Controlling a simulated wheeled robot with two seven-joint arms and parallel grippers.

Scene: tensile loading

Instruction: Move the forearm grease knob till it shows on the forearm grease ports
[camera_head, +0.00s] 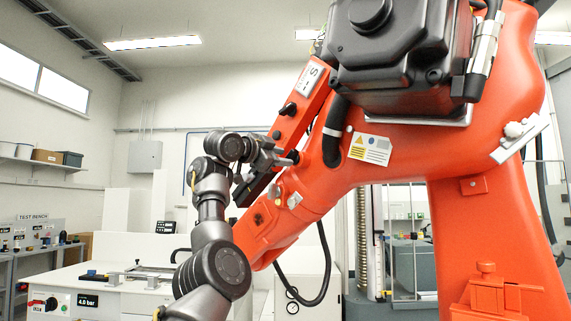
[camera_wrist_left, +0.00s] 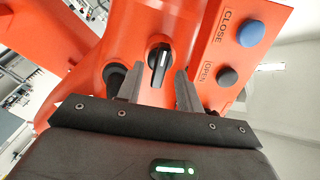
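A black rotary knob (camera_wrist_left: 160,65) with a white pointer line sits on the orange forearm in the left wrist view. Its line runs nearly upright in that picture, tilted slightly right at the top. I take it for the grease knob; no port marks are readable around it. My left gripper (camera_wrist_left: 159,72) is open, its two dark fingers on either side of the knob, with gaps showing; contact cannot be told. In the head view my left gripper (camera_head: 291,157) is at the orange forearm (camera_head: 322,185), and the knob is not distinguishable there. My right gripper is not in view.
Beside the knob, an orange box carries a blue CLOSE button (camera_wrist_left: 250,33) and a dark OPEN button (camera_wrist_left: 227,76), close to the right finger. A round black part (camera_wrist_left: 115,75) is by the left finger. A black cable (camera_head: 325,270) hangs below the forearm. A white bench (camera_head: 130,300) stands left.

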